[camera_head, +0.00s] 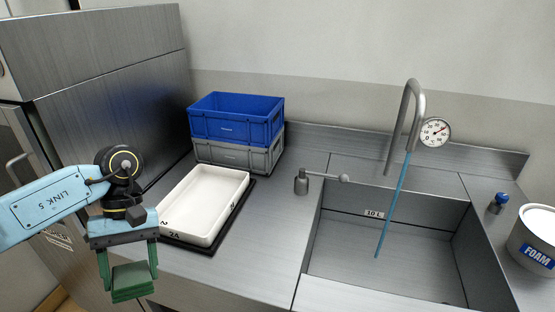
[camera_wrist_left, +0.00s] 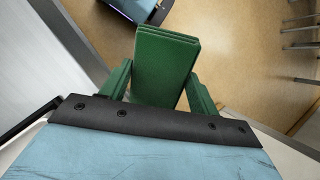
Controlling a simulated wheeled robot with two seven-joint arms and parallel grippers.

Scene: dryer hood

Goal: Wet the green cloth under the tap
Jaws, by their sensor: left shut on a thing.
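My left gripper (camera_head: 129,272) is shut on the folded green cloth (camera_head: 131,284), in front of the counter's front edge at the lower left. The cloth also shows between the green fingers in the left wrist view (camera_wrist_left: 165,66), as a stack of flat layers. The tap's curved metal spout (camera_head: 408,100) stands over the sink (camera_head: 350,250) at the right, far from the cloth. A thin blue stream (camera_head: 393,205) runs from the spout down into the basin. A metal lever fitting (camera_head: 302,183) stands left of the sink. My right gripper is out of view.
A white tray (camera_head: 240,183) on a dark base lies between my left gripper and the sink. A blue crate (camera_head: 235,127) sits on a grey crate (camera_head: 235,155) behind it. A round gauge (camera_head: 435,132), blue knob (camera_head: 498,203) and FOAM tub (camera_head: 535,245) are at right.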

